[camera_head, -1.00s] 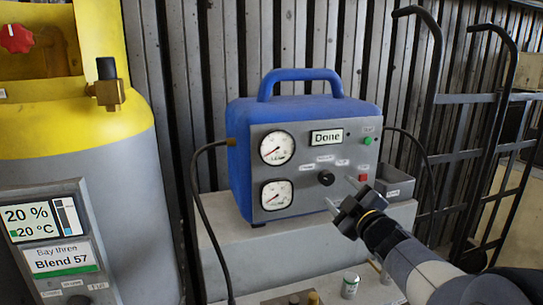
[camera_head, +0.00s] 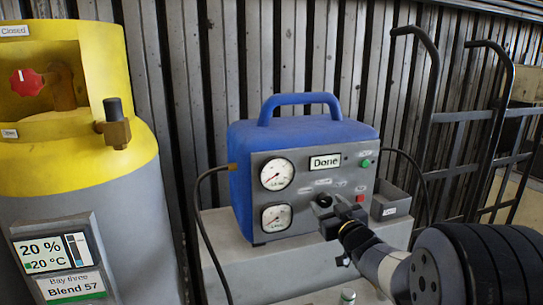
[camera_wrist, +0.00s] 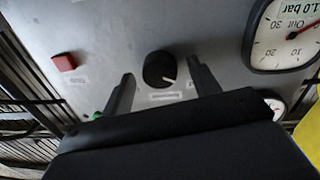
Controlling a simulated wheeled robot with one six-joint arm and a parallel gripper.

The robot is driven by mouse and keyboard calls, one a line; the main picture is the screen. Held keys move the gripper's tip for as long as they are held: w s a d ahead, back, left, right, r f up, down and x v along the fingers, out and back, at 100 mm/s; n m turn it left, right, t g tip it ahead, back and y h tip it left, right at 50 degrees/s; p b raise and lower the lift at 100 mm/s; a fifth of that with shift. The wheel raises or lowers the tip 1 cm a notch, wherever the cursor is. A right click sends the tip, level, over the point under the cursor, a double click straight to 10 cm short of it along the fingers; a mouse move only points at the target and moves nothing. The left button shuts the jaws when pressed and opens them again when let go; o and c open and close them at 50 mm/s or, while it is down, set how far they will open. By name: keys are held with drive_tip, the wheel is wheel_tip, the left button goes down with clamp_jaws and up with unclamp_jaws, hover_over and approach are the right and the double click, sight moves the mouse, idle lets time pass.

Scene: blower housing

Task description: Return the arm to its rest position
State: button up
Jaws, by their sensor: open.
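My gripper (camera_head: 335,208) is in front of the grey panel of a blue machine (camera_head: 240,185) whose display reads "Done". In the wrist view my gripper's two fingers (camera_wrist: 158,92) are spread apart with nothing between them. The black knob (camera_wrist: 159,70) shows between and just beyond the fingertips; I cannot tell whether they touch it. In the head view my gripper partly hides the knob. My arm reaches in from the lower right.
A yellow and grey cylinder (camera_head: 120,190) with a red valve knob (camera_head: 27,82) stands at the left. The machine sits on a grey block (camera_head: 290,268) beside a small grey bin (camera_head: 391,205). A black hand truck (camera_head: 431,110) leans at the right.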

drive_tip(key=m+p, duration=0.2)
drive_tip(key=p, duration=0.1)
drive_tip(key=m+p, duration=0.1)
drive_tip(key=m, duration=0.1)
drive_tip(key=shift+r, duration=0.25)
drive_tip(key=v, duration=1)
drive_tip(key=shift+s, duration=0.45)
drive_tip(key=shift+f, duration=0.15)
